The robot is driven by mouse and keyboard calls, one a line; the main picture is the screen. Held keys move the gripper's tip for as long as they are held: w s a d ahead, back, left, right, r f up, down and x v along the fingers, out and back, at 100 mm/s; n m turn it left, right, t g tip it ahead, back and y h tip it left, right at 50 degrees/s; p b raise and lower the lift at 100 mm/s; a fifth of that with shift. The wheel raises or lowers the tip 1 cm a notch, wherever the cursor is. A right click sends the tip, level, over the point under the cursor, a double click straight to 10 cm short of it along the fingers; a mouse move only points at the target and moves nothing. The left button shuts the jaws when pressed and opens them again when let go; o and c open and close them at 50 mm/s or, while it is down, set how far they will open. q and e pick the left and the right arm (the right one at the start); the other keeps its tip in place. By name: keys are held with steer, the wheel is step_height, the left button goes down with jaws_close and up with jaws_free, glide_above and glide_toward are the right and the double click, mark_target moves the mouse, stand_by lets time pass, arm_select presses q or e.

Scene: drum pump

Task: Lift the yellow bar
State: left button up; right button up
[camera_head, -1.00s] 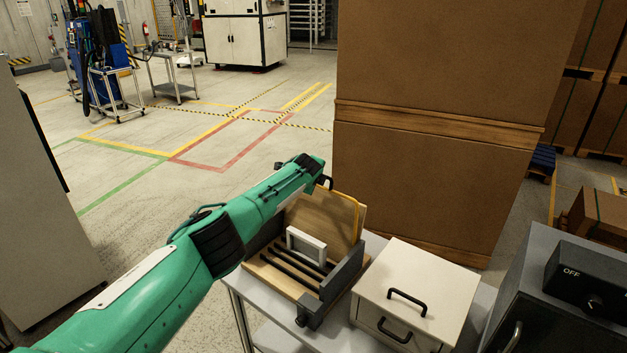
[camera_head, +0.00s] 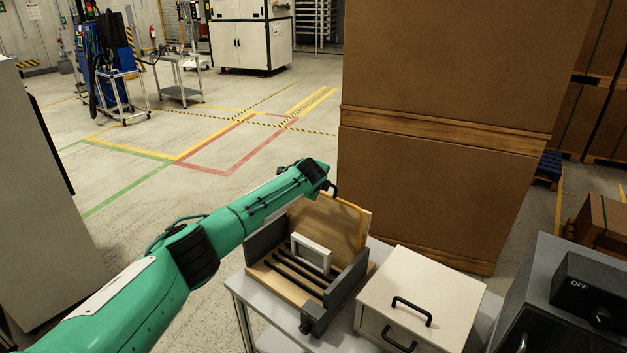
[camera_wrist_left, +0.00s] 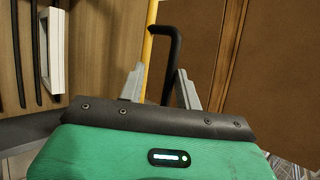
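The yellow bar (camera_head: 363,228) runs along the upper and right edges of an upright wooden board on a slotted wooden fixture. In the left wrist view the yellow bar (camera_wrist_left: 149,42) stands nearly upright beside a black bent handle (camera_wrist_left: 175,45). My left gripper (camera_wrist_left: 160,72) is open, with its two grey fingers apart. The black handle reaches down between the fingers, and I see no grip on it. The bar's lower part is hidden behind the left finger. In the head view my left gripper (camera_head: 329,187) is at the board's top, its fingers hard to make out. My right gripper is not in view.
The fixture (camera_head: 318,312) has dark side walls, black slats and a white frame (camera_head: 312,254). A white box (camera_head: 425,290) with black handles stands right of it. A dark control box (camera_head: 597,290) is at far right. Tall cardboard boxes (camera_head: 440,190) stand close behind.

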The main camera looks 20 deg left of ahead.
arm_select(q)
steer(key=b+v, duration=0.2)
steer(key=v, duration=0.8)
steer(key=shift+s+r+b, duration=0.2)
steer(key=shift+s+b, duration=0.1)
steer(key=shift+b, duration=0.05)
steer(key=shift+d, duration=0.1)
